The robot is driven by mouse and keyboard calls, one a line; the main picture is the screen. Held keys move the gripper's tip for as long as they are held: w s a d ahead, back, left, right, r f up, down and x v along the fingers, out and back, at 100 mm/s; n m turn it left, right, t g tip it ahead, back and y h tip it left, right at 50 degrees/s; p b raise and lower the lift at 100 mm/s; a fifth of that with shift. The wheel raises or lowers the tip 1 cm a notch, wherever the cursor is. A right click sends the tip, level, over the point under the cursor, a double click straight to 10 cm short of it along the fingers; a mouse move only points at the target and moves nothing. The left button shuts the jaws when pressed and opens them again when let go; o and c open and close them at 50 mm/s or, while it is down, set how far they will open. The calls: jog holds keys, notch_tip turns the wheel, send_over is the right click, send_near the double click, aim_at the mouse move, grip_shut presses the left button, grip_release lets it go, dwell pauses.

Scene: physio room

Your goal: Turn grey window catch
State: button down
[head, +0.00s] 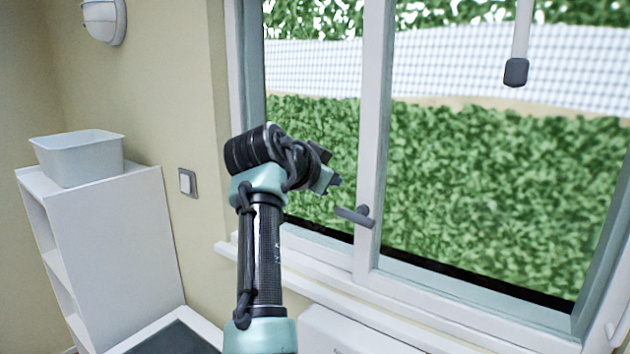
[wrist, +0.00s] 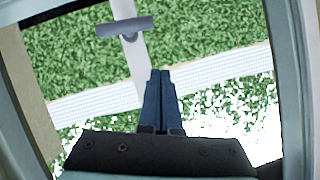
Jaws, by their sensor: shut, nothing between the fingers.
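The grey window catch (head: 355,215) sits on the white upright between the two window panes in the head view, its handle pointing left and nearly level. It also shows in the wrist view (wrist: 125,27), near the top, as a grey bar across the white upright. My gripper (head: 338,181) is to the left of the catch and a little above it in the head view, apart from it. In the wrist view my gripper (wrist: 160,73) has its two dark fingers together with nothing between them, and the catch lies beyond the fingertips.
The white window frame (head: 375,130) and sill (head: 330,275) surround the catch. A dark grey block on a white rod (head: 516,72) hangs at the upper right. A white shelf unit (head: 110,225) with a pale bin (head: 80,160) stands left. A wall switch (head: 187,182) is beside the window.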

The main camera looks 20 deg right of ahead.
jog(key=b+v, duration=0.2)
jog(key=v, duration=0.4)
jog(key=shift+w, duration=0.1)
jog(key=shift+a, duration=0.15)
